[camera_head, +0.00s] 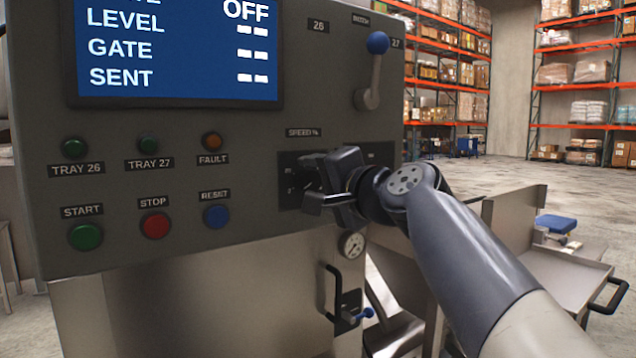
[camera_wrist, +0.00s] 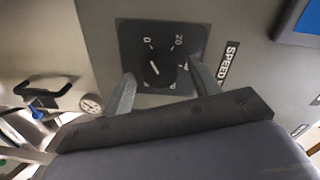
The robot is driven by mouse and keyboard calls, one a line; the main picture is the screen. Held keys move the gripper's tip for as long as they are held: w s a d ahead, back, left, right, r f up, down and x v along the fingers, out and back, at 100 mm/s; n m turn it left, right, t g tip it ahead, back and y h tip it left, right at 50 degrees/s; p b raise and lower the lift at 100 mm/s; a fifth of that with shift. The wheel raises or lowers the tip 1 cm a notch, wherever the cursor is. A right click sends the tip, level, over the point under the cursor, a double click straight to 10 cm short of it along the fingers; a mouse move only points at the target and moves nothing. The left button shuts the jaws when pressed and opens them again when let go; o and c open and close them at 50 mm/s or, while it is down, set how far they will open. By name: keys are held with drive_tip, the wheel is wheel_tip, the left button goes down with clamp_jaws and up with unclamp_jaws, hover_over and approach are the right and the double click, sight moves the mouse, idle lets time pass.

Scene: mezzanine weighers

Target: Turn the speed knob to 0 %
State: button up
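The black speed knob (camera_wrist: 157,70) sits on a dark square dial plate (camera_wrist: 130,35) in the wrist view, with the numbers 0 and 20 readable near it. A short white mark shows on the knob, but it is too small to tell exactly which number it meets. My gripper (camera_wrist: 162,68) is open, one finger on each side of the knob, with visible gaps. In the head view my gripper (camera_head: 309,182) is in front of the dial plate (camera_head: 289,160) under the SPEED % label (camera_head: 303,132), and hides most of the knob.
The panel also carries a blue-ball lever (camera_head: 377,43), a green START button (camera_head: 86,237), a red STOP button (camera_head: 156,225) and a blue RESET button (camera_head: 216,216). The screen (camera_head: 180,50) reads OFF. A gauge (camera_head: 352,244) and a black handle (camera_head: 333,290) are below.

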drive_tip(key=b+v, duration=0.1)
drive_tip(key=v, duration=0.9)
drive_tip(key=shift+s+d, duration=0.2)
drive_tip(key=shift+s, duration=0.15)
drive_tip(key=p+x, duration=0.1)
drive_tip(key=x, duration=1)
drive_tip(key=shift+r, duration=0.1)
